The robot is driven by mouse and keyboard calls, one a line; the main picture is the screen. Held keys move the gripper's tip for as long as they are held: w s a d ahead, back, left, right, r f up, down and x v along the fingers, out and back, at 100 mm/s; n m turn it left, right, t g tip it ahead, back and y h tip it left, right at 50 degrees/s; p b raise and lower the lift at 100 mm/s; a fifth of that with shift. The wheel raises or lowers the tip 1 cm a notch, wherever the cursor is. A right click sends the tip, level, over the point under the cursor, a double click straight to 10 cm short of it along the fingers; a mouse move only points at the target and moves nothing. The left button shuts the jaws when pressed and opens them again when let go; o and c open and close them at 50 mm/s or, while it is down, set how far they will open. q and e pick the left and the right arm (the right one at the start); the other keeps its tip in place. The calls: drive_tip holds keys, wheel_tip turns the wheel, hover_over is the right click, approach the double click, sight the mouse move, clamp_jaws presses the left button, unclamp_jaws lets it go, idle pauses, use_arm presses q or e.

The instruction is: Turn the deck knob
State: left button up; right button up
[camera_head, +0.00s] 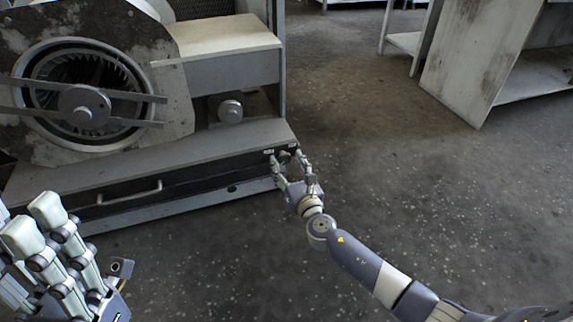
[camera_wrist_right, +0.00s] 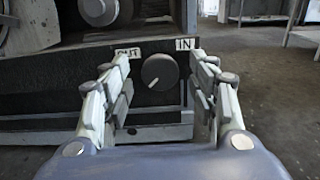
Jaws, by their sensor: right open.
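The deck knob (camera_wrist_right: 160,72) is a round dark grey knob with a light pointer line, on the black front of the deck (camera_head: 180,162). In the right wrist view it sits between and beyond the fingers of my right gripper (camera_wrist_right: 160,90), below the labels "OUT" (camera_wrist_right: 127,53) and "IN" (camera_wrist_right: 185,44). My right gripper is open, one finger on each side of the knob; I cannot tell whether they touch it. In the head view the right gripper (camera_head: 289,160) is at the deck's right front end and partly hides the knob. My left gripper (camera_head: 48,225) is at the lower left, apart from the deck.
The blower housing (camera_head: 165,60) with its round fan opening (camera_head: 85,90) stands on the deck. A bar handle (camera_head: 130,194) is on the deck's front. A worn cabinet (camera_head: 480,55) stands at the upper right. The speckled floor (camera_head: 350,130) between is clear.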

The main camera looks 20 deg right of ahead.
drive_tip(key=shift+w, duration=0.65)
drive_tip(key=c, duration=1.1)
